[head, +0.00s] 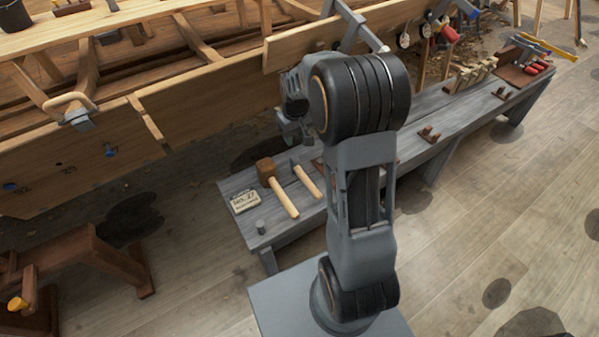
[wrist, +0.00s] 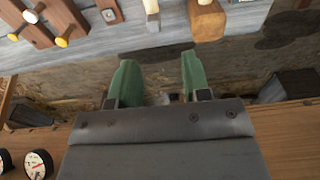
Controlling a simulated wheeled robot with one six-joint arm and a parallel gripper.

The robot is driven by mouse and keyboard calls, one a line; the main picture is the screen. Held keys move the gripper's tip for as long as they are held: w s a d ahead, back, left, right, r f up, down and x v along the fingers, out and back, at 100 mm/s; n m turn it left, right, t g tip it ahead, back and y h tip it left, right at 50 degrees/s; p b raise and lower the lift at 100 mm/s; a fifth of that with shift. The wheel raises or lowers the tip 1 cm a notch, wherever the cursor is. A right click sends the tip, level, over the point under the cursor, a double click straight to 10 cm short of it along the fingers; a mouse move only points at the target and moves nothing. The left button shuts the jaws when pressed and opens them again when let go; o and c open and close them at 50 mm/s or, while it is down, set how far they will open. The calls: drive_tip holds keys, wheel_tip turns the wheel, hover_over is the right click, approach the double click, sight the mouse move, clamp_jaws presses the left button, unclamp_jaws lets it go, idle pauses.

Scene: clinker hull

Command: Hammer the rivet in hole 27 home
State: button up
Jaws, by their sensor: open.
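On the grey bench lie a wooden mallet (head: 269,172) with a brown block head and a hammer (head: 307,181) with a pale handle. The mallet (wrist: 207,20) and hammer (wrist: 152,14) also show at the top of the wrist view. A card (head: 244,201) appears to read No. 27. The hull side (head: 60,165) has a dark hole and small blue pieces (head: 110,150); I cannot tell which place is hole 27, and I cannot make out its rivet. My gripper (wrist: 160,60) is open and empty, apart from both tools; in the head view the arm partly hides it.
The bench (head: 283,232) runs back to the right with racks and tools. A grey cylinder (head: 260,227) stands near its front end. A wooden stool (head: 85,255) is at lower left. Gauges (wrist: 38,163) show in the wrist view. The right floor is open.

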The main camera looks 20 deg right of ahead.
drive_tip(key=b, duration=0.4)
hover_over(299, 169)
drive_tip(key=shift+g, duration=0.4)
wheel_tip(299, 169, down, 12)
drive_tip(key=shift+s+f, duration=0.1)
drive_tip(key=shift+f, duration=0.05)
drive_tip(key=shift+f+b, duration=3.5)
drive_tip(key=shift+f, duration=0.95)
clamp_jaws()
drive_tip(key=shift+r+p, duration=0.35)
drive_tip(key=shift+r, duration=0.05)
drive_tip(key=shift+r+p, duration=0.25)
drive_tip(key=shift+p, duration=0.05)
drive_tip(key=shift+r, duration=0.1)
wheel_tip(299, 169, up, 8)
drive_tip(key=p, duration=0.6)
